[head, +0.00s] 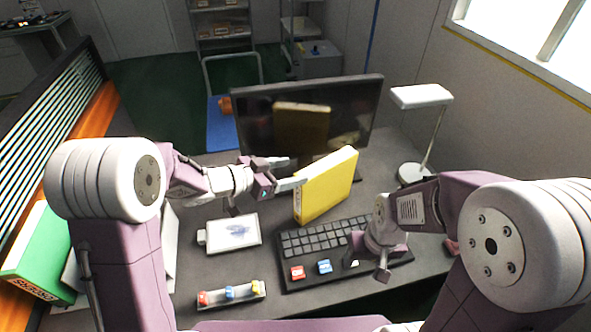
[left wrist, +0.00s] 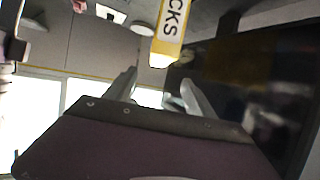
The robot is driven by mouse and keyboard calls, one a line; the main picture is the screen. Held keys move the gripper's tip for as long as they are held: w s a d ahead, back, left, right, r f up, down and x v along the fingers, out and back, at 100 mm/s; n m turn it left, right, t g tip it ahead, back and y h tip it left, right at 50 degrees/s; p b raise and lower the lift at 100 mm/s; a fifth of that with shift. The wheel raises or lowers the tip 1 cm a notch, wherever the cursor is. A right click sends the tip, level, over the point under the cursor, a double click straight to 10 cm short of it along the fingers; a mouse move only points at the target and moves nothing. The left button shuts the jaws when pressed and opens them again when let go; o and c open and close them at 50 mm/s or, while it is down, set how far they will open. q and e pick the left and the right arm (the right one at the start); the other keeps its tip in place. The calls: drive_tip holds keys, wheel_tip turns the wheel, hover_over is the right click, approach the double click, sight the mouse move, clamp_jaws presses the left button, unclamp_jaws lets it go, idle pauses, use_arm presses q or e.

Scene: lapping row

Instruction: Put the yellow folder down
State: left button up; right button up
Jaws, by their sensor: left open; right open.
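The yellow folder (head: 330,186) stands upright on the desk, between the keyboard and the monitor. In the left wrist view the folder (left wrist: 172,30) shows at the top as a yellow spine with a white label ending in "CKS". My left gripper (head: 290,176) is open beside the folder's left edge; in the wrist view its fingers (left wrist: 160,80) are spread with nothing between them. Whether a fingertip touches the folder is unclear. My right gripper (head: 368,266) is open over the front right of the keyboard, apart from the folder.
The monitor (head: 262,120) stands behind the folder. The keyboard (head: 320,240) has a red and a blue block at its front left. A white card (head: 232,233), a tray (head: 258,293) of small coloured pieces and a lamp (head: 421,97) surround it. A green binder (head: 42,250) leans at left.

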use_arm(q)
drive_tip(key=s+a+f+n+y, duration=0.1)
drive_tip(key=a+f+n+y, duration=0.3)
drive_tip(key=a, duration=0.4)
drive_tip(key=s+a+f+n+y, duration=0.1)
drive_tip(key=a+f+n+y, duration=0.2)
drive_tip(key=a+y, duration=0.4)
drive_tip(key=s+a+f+n+g, duration=0.1)
drive_tip(key=s+f+n+g, duration=0.1)
drive_tip(key=s, duration=0.7)
drive_tip(key=s+a+f+n+g, duration=0.2)
drive_tip(key=s+g, duration=0.2)
drive_tip(key=s, duration=0.5)
drive_tip(key=shift+f, duration=0.1)
